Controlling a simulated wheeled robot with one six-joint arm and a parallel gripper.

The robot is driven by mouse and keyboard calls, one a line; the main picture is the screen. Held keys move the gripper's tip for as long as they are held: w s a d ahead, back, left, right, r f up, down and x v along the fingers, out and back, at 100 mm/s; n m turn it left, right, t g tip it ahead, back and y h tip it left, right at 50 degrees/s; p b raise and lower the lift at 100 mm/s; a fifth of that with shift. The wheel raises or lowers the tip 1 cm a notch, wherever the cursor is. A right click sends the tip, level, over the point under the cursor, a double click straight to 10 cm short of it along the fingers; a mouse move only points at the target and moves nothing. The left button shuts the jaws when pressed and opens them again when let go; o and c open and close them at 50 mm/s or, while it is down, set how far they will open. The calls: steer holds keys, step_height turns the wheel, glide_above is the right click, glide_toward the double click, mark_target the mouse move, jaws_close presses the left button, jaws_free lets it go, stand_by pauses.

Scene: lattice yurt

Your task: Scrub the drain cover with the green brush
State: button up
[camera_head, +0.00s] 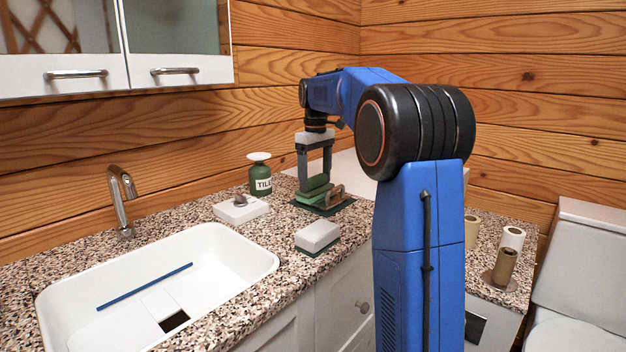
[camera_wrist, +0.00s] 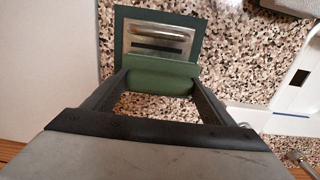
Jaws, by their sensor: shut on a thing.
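My gripper (camera_head: 314,178) is shut on the green brush (camera_head: 313,187), just above the counter at the back. The brush also shows between my fingers in the wrist view (camera_wrist: 160,79). The drain cover (camera_wrist: 158,43), a shiny metal plate with dark slots, lies on a dark green mat (camera_wrist: 193,24). In the head view, the cover (camera_head: 335,193) is partly hidden behind the brush. The brush is at the cover's near edge in the wrist view and hides part of it. I cannot tell whether the bristles touch the cover.
A green bottle (camera_head: 260,176), a white dish (camera_head: 241,209) with a small grey-brown thing and a white-and-green sponge (camera_head: 317,236) stand near the mat. The white sink (camera_head: 215,255) with a blue strip (camera_head: 145,287) is at left. Rolls (camera_head: 504,264) stand at right.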

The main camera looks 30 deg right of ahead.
mark_target(324, 173)
steer(key=shift+w+d+f, duration=0.1)
steer(key=shift+w+d, duration=0.15)
steer(key=shift+d, duration=0.4)
steer(key=shift+w+d, duration=0.2)
steer(key=shift+d, duration=0.45)
steer(key=shift+w+d+f, duration=0.1)
steer(key=shift+w+d, duration=0.15)
steer(key=shift+d, duration=0.4)
steer(key=shift+s+a, duration=0.3)
steer(key=shift+a, duration=0.4)
steer(key=shift+s+a, duration=0.25)
steer(key=shift+a, duration=0.45)
steer(key=shift+r, duration=4.65)
